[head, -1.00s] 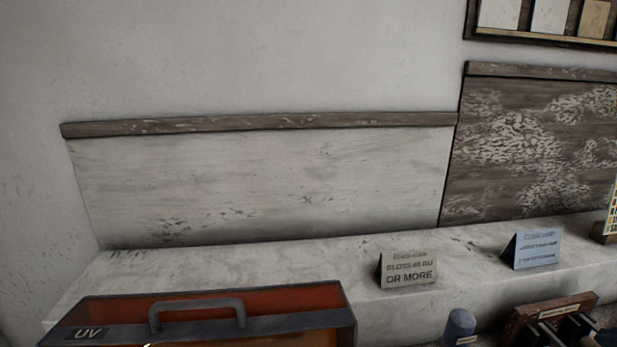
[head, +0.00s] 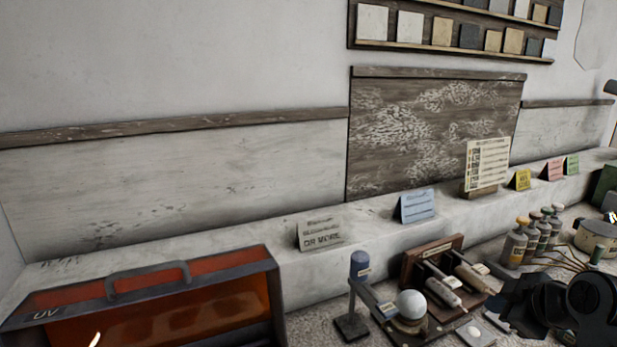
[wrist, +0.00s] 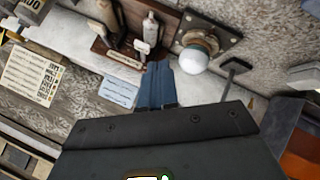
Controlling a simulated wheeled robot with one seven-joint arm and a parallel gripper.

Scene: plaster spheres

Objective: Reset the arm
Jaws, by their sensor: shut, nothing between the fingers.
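My gripper (wrist: 157,84) shows in the wrist view with its two bluish fingers together and nothing between them. It points toward the bench, with the wooden rack and the white sphere beyond the fingertips. In the head view a dark part of my arm (head: 565,305) is at the lower right; the fingertips cannot be made out there. The white plaster sphere (head: 411,304) sits on a small round holder, and also shows in the wrist view (wrist: 194,60), right of the fingers.
A UV box (head: 150,305) with a handle stands at front left. A wooden rack (head: 435,265) with pale rollers is beside the sphere. Small bottles (head: 530,240) and wires lie near my arm. Folded cards, such as a blue one (head: 417,207), stand along the ledge.

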